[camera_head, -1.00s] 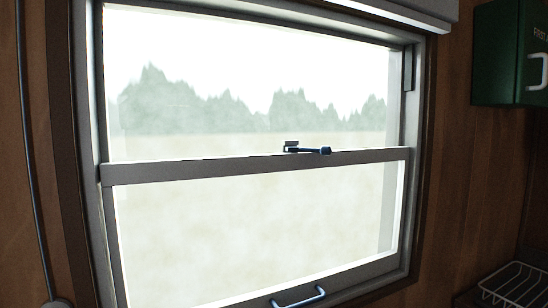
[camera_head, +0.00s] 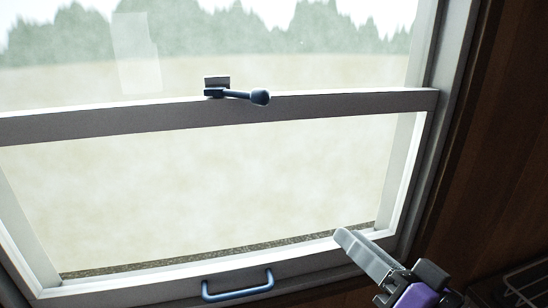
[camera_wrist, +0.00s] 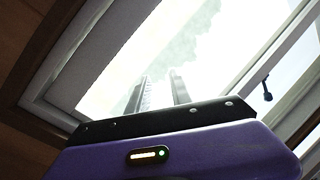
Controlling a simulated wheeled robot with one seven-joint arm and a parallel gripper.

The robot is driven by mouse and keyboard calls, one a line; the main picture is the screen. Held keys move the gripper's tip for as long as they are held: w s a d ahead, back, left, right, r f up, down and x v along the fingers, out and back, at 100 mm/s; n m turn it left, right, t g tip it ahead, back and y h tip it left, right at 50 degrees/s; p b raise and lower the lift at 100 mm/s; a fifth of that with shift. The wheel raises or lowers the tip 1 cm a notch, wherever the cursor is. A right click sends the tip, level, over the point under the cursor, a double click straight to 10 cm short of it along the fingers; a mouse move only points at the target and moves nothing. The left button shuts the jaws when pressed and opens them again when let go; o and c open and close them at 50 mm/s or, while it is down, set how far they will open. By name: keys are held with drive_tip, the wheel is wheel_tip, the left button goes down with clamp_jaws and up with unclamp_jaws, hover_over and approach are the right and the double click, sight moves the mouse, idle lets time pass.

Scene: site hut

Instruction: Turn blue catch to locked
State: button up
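The blue catch (camera_head: 235,94) sits on top of the window's grey middle rail (camera_head: 330,106). Its lever lies roughly along the rail, with the round knob to the right of the pivot. A small grey bracket (camera_head: 217,81) stands behind the pivot end. The catch also shows small and dark at the right of the wrist view (camera_wrist: 267,90). My gripper (camera_head: 347,238) is at the lower right of the head view, below and right of the catch and well apart from it. In the wrist view its two fingers (camera_wrist: 160,78) stand apart with nothing between them.
A blue pull handle (camera_head: 238,286) is on the window's bottom rail, left of my gripper. The window's right frame (camera_head: 437,150) and a dark wooden wall (camera_head: 500,130) stand to the right. A wire rack (camera_head: 525,290) shows at the lower right corner.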

drive_tip(key=a+r+n+g+y, duration=0.1)
drive_tip(key=a+r+n+y, duration=0.1)
drive_tip(key=r, duration=0.4)
drive_tip(key=a+r+n+g+y, duration=0.2)
drive_tip(key=r+n, duration=0.1)
drive_tip(key=r, duration=0.4)
drive_tip(key=n+g+y+p, duration=0.2)
drive_tip(key=n+g, duration=0.2)
drive_tip(key=n, duration=0.1)
approach(236, 95)
drive_tip(key=p+x, duration=0.1)
drive_tip(key=x, duration=0.4)
drive_tip(key=shift+w+a, duration=0.15)
drive_tip(key=shift+w, duration=0.15)
clamp_jaws()
